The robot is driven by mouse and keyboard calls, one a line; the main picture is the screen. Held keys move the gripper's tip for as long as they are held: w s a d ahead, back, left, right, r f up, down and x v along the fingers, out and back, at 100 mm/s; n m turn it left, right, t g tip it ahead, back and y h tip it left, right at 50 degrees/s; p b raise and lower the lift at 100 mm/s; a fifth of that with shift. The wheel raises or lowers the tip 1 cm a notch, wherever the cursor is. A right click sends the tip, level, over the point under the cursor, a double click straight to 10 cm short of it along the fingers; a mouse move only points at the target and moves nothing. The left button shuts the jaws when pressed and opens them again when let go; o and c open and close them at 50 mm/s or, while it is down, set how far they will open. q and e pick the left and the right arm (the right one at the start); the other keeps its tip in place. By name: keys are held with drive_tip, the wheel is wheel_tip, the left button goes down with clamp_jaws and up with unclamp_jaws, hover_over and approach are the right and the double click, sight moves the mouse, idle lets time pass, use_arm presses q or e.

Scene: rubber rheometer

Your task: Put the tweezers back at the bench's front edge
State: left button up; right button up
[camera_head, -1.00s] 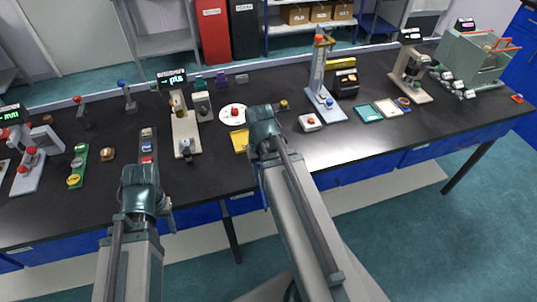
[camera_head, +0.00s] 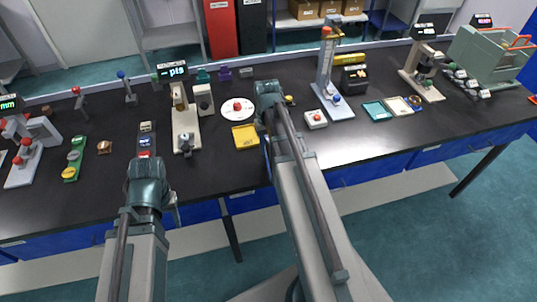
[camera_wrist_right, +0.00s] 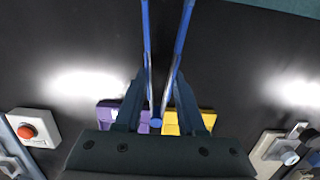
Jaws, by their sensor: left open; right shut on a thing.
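The tweezers (camera_wrist_right: 183,32) are blue, with two long prongs pointing up in the right wrist view, towards the side where floor shows. My right gripper (camera_wrist_right: 158,80) is shut on them near their joined end, above the dark bench top. In the head view my right gripper (camera_head: 268,92) is over the middle of the bench; its fingers are hidden by my own arm, and I cannot make out the tweezers clearly there. My left gripper (camera_head: 148,168) is open near the bench's front edge, its fingers mostly hidden. The bench (camera_head: 225,178) has a dark top.
A yellow tray (camera_head: 246,137) lies left of my right arm, with a purple piece (camera_wrist_right: 108,113) beside it in the wrist view. A red-button box (camera_head: 315,119) stands to the right, an instrument with a display (camera_head: 183,115) to the left. The front strip is largely clear.

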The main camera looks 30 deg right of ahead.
drive_tip(key=shift+a+f, duration=0.2)
drive_tip(key=shift+f, duration=0.55)
use_arm(q)
drive_tip(key=shift+a+f, duration=0.15)
drive_tip(key=shift+f, duration=0.55)
use_arm(e)
drive_tip(key=shift+d+r, duration=0.1)
drive_tip(key=shift+f+b, duration=0.2)
drive_tip(key=shift+b, duration=0.15)
use_arm(q)
drive_tip(key=shift+f, duration=0.15)
use_arm(e)
drive_tip(key=o, duration=0.6)
drive_tip(key=shift+c, duration=0.2)
drive_tip(key=shift+r, duration=0.2)
